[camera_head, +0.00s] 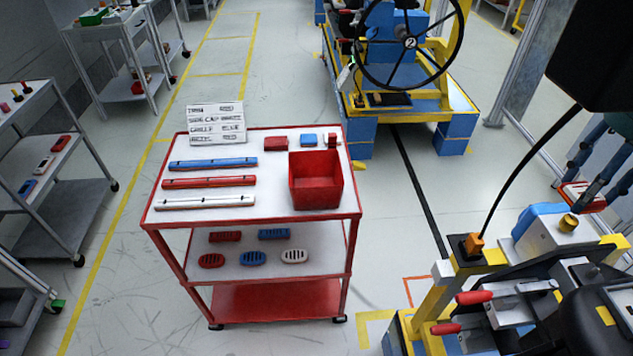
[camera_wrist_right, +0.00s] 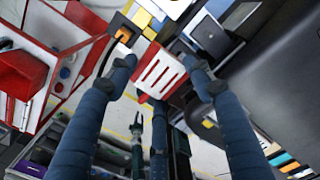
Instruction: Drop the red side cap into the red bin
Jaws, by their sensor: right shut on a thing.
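My right gripper (camera_head: 592,178) is at the right edge of the head view, its dark blue fingers shut on the side cap (camera_head: 574,196). The cap shows red with a pale face. In the right wrist view the slotted white face and red rim of the cap (camera_wrist_right: 158,72) sit between the fingertips (camera_wrist_right: 165,70). The red bin (camera_head: 316,185) stands open on the right part of the red trolley's top, far to the left of the gripper. It also shows at the left of the right wrist view (camera_wrist_right: 20,75). My left gripper is not in view.
The trolley top (camera_head: 270,215) also holds blue, red and white bars (camera_head: 208,183), small red and blue parts and a label card (camera_head: 216,118). Slotted parts lie on its lower shelf.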

